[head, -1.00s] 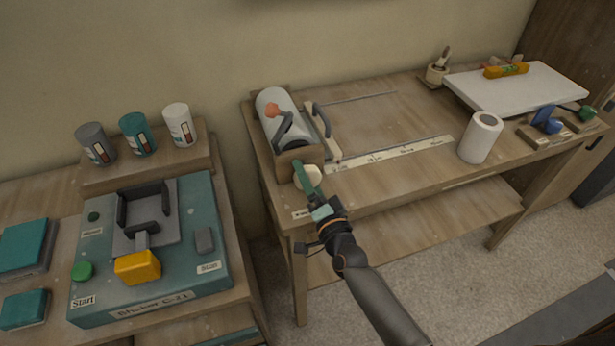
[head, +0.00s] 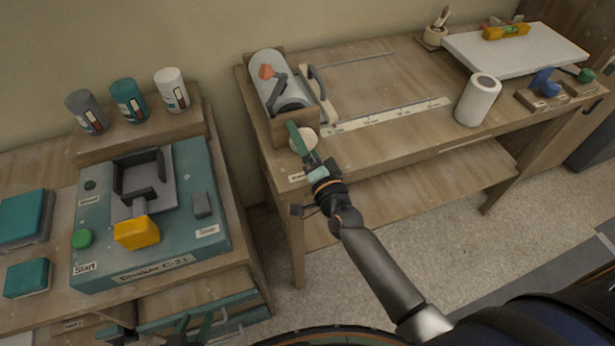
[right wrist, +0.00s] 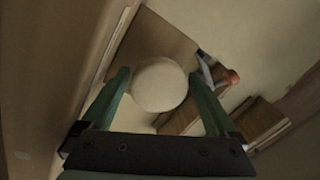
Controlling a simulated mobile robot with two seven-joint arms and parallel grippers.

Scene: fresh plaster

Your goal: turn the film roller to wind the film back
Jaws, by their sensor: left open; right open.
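The film roller (head: 270,65) is a pale grey cylinder in a wooden holder at the left end of the workbench. A round cream knob (head: 298,146) sits on its front end. My right gripper (head: 301,137) is at this knob; its green fingers are open. In the right wrist view the knob (right wrist: 159,85) lies between the two fingertips, one on each side; I cannot tell whether they touch it. My left gripper (head: 196,328) is open at the bottom edge of the head view, partly cut off, far from the roller.
A wooden cutting bar with a dark handle (head: 318,82) and a ruler strip (head: 388,117) are beside the roller. A white paper roll (head: 478,101) and a white board (head: 515,50) stand further right. At left is a teal shaker machine (head: 180,250) with a yellow block (head: 137,233).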

